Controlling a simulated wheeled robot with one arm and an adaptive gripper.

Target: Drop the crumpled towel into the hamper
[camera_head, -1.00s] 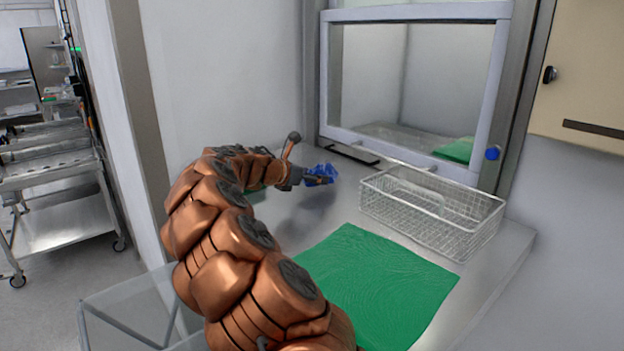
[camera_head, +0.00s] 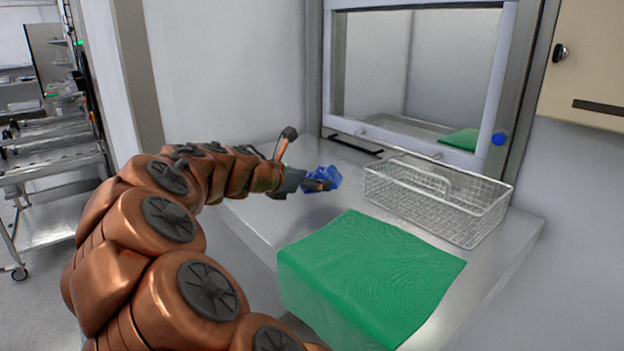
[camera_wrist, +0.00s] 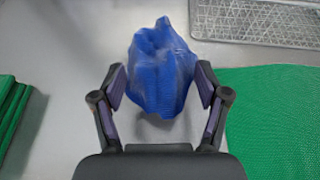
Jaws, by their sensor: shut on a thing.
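The crumpled towel (camera_head: 324,178) is a small blue bundle at my gripper (camera_head: 305,182), above the metal counter in the head view. In the wrist view the blue towel (camera_wrist: 160,68) sits between the two fingers of my gripper (camera_wrist: 160,92), which is shut on it. A shadow shows on the counter under the towel. I cannot make out a hamper for certain in either view.
A wire basket (camera_head: 440,208) with a handle stands on the metal counter (camera_head: 245,222), right of the towel. A green cloth (camera_head: 375,265) hangs over the counter's front edge. A framed pass-through window (camera_head: 420,75) is behind. A steel cart (camera_head: 58,185) stands left.

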